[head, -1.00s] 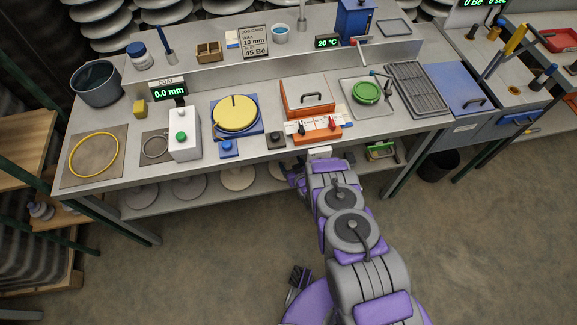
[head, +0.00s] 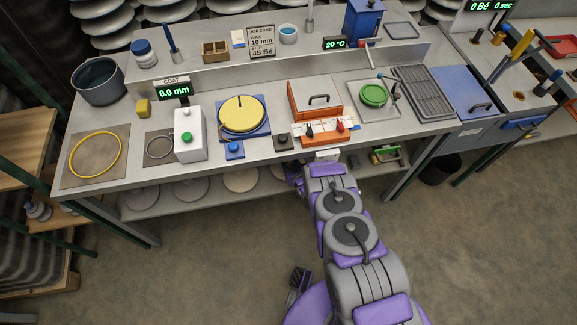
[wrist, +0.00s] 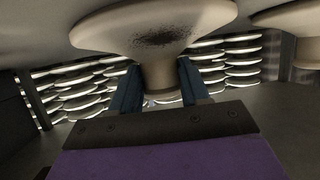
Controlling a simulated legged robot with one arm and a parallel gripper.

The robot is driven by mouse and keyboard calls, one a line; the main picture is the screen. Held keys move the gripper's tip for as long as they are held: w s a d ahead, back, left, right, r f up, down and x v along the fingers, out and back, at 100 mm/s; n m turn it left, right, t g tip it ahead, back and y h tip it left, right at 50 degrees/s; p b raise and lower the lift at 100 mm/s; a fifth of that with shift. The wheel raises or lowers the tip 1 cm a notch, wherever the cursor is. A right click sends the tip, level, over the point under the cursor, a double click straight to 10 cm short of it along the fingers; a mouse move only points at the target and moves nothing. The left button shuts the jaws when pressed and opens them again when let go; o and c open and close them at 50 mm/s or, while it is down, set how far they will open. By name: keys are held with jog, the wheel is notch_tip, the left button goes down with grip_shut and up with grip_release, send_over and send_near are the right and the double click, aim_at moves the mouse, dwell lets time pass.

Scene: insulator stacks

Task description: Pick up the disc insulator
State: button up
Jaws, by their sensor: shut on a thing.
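A cream disc insulator (wrist: 155,28) fills the top of the wrist view, its wide disc above a narrower neck and with a dark speckled patch on its face. My gripper (wrist: 160,92) has its two dark blue fingers on either side of the neck, shut on it. In the head view my gripper (head: 293,172) is low at the front edge of the bench, by the lower shelf, mostly hidden by my arm. I cannot tell whether the held disc touches the shelf.
Other pale discs (head: 193,188) lie on the lower shelf (head: 160,208) under the bench. Another disc (wrist: 290,18) is close at the right in the wrist view. The bench top (head: 215,165) overhangs the shelf and holds a yellow round plate (head: 242,114) and an orange box (head: 314,98). The floor in front is clear.

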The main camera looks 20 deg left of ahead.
jog(key=shift+s+d+f, duration=0.15)
jog(key=shift+d+f, duration=0.05)
jog(key=shift+c, duration=1.4)
jog(key=shift+d+r, duration=0.1)
jog(key=shift+d, duration=0.15)
grip_shut()
jog(key=shift+a, duration=0.15)
